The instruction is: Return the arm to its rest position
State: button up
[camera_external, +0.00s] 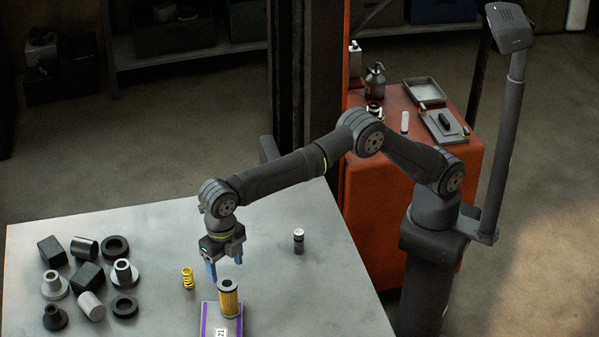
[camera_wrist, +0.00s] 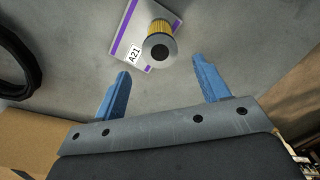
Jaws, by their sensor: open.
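My gripper (camera_external: 225,262) has two blue fingers and hangs over the front part of the grey table (camera_external: 340,285), pointing down. In the wrist view my gripper (camera_wrist: 165,82) is open, with nothing between its fingers. A yellow filter with a dark top (camera_external: 229,298) stands upright on a white plate with purple edges (camera_external: 209,322), just in front of and below the fingers. The wrist view shows the filter (camera_wrist: 159,45) beyond the fingertips, apart from them, on the plate labelled A21 (camera_wrist: 121,49).
A yellow spring (camera_external: 187,278) and a small dark cylinder (camera_external: 298,241) stand on the table. Several black and grey parts (camera_external: 88,275) cluster at the left. A red cabinet (camera_external: 420,190) with bottles and trays stands behind the arm. The table's right side is mostly clear.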

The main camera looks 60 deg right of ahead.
aim_at(227, 283)
jog(key=shift+f, duration=2.85)
jog(key=shift+f, duration=0.1)
